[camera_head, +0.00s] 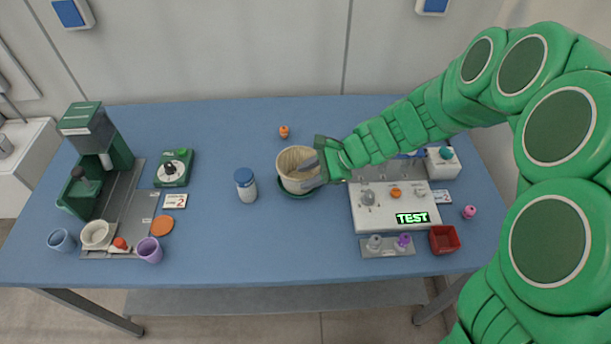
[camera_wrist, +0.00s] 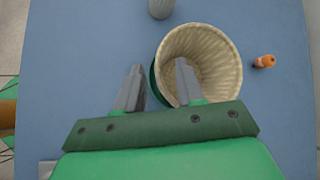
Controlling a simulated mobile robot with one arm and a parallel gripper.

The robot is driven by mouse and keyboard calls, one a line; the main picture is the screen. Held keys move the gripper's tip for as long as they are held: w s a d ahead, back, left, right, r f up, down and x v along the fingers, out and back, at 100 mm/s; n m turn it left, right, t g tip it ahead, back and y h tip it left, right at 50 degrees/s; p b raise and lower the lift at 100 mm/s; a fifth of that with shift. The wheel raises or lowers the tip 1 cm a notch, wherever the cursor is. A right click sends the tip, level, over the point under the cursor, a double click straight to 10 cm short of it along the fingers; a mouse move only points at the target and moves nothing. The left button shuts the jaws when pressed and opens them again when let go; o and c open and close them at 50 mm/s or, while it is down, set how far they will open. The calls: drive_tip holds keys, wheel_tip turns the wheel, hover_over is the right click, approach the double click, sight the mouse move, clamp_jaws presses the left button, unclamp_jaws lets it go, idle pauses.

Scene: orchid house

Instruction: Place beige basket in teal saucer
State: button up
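The beige basket (camera_head: 292,161) is a ribbed, open-topped pot near the middle of the blue table. It appears roughly upright inside the dark teal saucer (camera_head: 283,192), whose rim shows below it. I cannot tell whether its base is flat on the saucer. In the wrist view the basket (camera_wrist: 222,62) has its open mouth toward the camera, and a strip of the saucer (camera_wrist: 153,88) shows at its left. My gripper (camera_head: 309,174) is at the basket's right side. In the wrist view my gripper (camera_wrist: 159,75) has its fingers apart, one over the basket's mouth and one outside its wall, with a gap visible.
A blue-lidded jar (camera_head: 246,186) stands left of the basket. A small orange figure (camera_head: 284,131) is behind it. A white device with a TEST display (camera_head: 400,217) lies to the right under my arm. A green machine (camera_head: 95,145) stands far left. The table's front middle is clear.

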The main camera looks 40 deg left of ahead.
drive_tip(key=v, duration=1)
drive_tip(key=shift+w+r, duration=0.15)
drive_tip(key=shift+r, duration=0.15)
drive_tip(key=shift+d, duration=0.15)
drive_tip(key=s+d+r+n+t+h, duration=0.1)
drive_tip(key=s+d+r+n, duration=0.15)
drive_tip(key=d, duration=0.75)
drive_tip(key=s+d+r+n+t+h, duration=0.15)
drive_tip(key=d+r, duration=0.25)
drive_tip(key=d, duration=0.6)
drive_tip(key=s+d+r+h, duration=0.1)
drive_tip(key=s+d, duration=0.3)
drive_tip(key=d, duration=0.4)
drive_tip(key=s+d+n+h, duration=0.1)
drive_tip(key=s+d+h, duration=0.1)
drive_tip(key=s+d, duration=0.3)
drive_tip(key=s+d+r+n+h, duration=0.1)
drive_tip(key=s+d, duration=0.3)
drive_tip(key=d, duration=0.7)
drive_tip(key=shift+s+r+t+h, duration=0.25)
drive_tip(key=shift+r+t+h, duration=0.2)
drive_tip(key=shift+h, duration=0.1)
